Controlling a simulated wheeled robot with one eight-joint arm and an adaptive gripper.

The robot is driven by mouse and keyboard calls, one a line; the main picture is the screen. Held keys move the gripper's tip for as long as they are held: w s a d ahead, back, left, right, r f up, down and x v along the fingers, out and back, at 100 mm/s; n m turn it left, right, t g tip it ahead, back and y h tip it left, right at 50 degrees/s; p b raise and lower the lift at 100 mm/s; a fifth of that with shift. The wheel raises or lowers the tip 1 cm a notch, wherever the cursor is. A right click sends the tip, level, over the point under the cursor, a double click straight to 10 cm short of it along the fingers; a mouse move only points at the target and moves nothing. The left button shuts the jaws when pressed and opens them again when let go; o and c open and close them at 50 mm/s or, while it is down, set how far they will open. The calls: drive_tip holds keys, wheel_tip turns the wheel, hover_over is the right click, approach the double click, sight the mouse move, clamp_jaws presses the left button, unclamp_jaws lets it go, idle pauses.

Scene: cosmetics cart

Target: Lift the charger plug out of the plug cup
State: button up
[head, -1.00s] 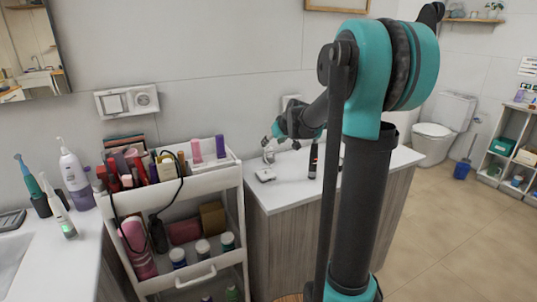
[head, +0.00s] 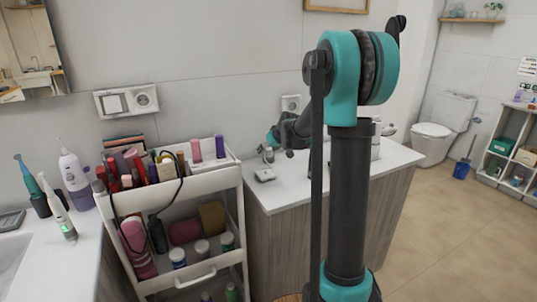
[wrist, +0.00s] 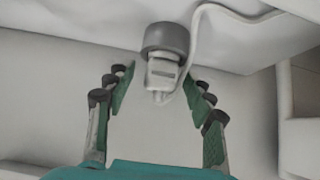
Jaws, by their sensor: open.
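The plug cup (wrist: 166,38) is a short dark grey round cup at the top middle of the wrist view. The pale charger plug (wrist: 162,72) sticks out of it towards my gripper, with a white cable (wrist: 203,12) looping off to the right. My gripper (wrist: 160,84) is open, with one finger on each side of the plug and a visible gap on both sides. In the head view my gripper (head: 268,153) is low over the back counter. The cup and plug cannot be made out clearly there.
A small white item (head: 264,175) lies on the counter (head: 290,187) below my gripper.

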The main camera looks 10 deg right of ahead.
clamp_jaws()
drive_tip(key=shift+r, duration=0.15)
